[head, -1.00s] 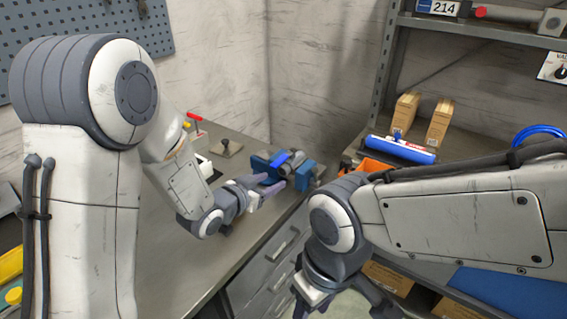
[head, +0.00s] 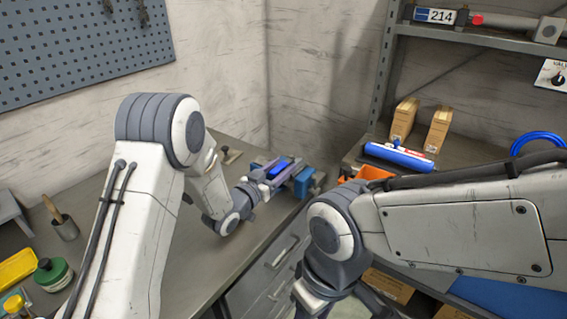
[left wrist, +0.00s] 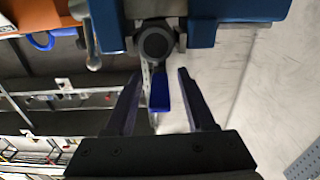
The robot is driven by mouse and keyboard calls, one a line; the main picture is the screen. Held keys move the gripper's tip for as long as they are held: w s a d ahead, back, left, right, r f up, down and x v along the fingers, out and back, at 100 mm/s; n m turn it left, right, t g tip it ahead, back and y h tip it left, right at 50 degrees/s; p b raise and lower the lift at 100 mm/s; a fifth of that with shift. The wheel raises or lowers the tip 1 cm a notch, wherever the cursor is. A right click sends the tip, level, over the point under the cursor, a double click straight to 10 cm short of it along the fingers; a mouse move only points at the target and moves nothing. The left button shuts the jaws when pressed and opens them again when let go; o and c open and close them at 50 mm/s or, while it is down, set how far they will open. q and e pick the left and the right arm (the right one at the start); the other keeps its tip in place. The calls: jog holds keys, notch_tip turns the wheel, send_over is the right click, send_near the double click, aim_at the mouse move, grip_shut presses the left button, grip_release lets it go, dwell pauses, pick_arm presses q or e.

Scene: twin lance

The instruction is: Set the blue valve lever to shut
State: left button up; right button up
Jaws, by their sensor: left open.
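The blue valve lever (left wrist: 160,92) points from the round dark valve body (left wrist: 155,42) back between my left fingers in the left wrist view. In the head view the lever (head: 283,166) is partly covered by my gripper. The valve is held in a blue vise (head: 306,181) at the bench's far corner; its jaws (left wrist: 238,10) show at the top of the left wrist view. My left gripper (left wrist: 158,75) is open, a finger on each side of the lever, with visible gaps. My right gripper (head: 345,300) hangs at the bottom edge, fingers mostly cut off.
The workbench (head: 195,270) has a green-labelled jar (head: 53,272), a brush pot (head: 66,228) and a yellow item (head: 15,268) at left.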

pick_arm(q)
jog(key=shift+w+d, duration=0.4)
jog(key=shift+w, duration=0.15)
grip_shut()
dwell(1.1)
